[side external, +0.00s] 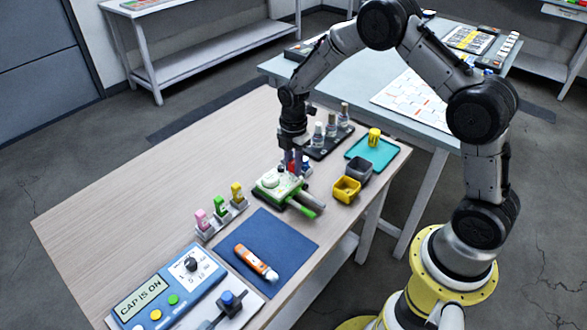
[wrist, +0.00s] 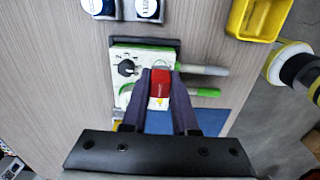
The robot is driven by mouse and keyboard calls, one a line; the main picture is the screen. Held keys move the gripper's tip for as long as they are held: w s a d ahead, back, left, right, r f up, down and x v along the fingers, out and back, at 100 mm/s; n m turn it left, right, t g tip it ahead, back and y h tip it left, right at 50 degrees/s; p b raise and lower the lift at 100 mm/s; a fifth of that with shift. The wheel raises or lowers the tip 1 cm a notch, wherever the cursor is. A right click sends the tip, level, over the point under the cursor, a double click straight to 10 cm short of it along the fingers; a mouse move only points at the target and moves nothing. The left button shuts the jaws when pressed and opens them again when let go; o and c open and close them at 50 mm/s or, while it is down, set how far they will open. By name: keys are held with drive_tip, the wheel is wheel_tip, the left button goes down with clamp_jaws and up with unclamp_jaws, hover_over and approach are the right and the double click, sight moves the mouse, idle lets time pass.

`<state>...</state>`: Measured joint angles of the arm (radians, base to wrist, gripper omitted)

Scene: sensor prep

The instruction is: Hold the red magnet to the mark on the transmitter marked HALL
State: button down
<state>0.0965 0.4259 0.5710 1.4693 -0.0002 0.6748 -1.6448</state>
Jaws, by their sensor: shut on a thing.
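My gripper (wrist: 160,76) is shut on the red magnet (wrist: 161,86), which sits between the two dark fingers in the wrist view. The white and green transmitter (wrist: 130,84) lies directly below, with a dark dial and two rods sticking out to the right. In the side view my gripper (side external: 297,165) points down at the far end of the transmitter (side external: 270,184). A pale yellow-white patch shows just beside the magnet. The fingers hide part of the transmitter face. I cannot read a HALL label or tell whether the magnet touches the surface.
A yellow bin (side external: 346,190) and a grey bin (side external: 358,171) stand to the right. A black rack (side external: 326,143) of bottles is behind. A blue mat (side external: 247,243) carries an orange tube (side external: 255,262). A small rack (side external: 222,219) and a blue panel (side external: 166,289) reading CAP IS ON stand left.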

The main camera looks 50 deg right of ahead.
drive_tip(key=shift+r, duration=2.75)
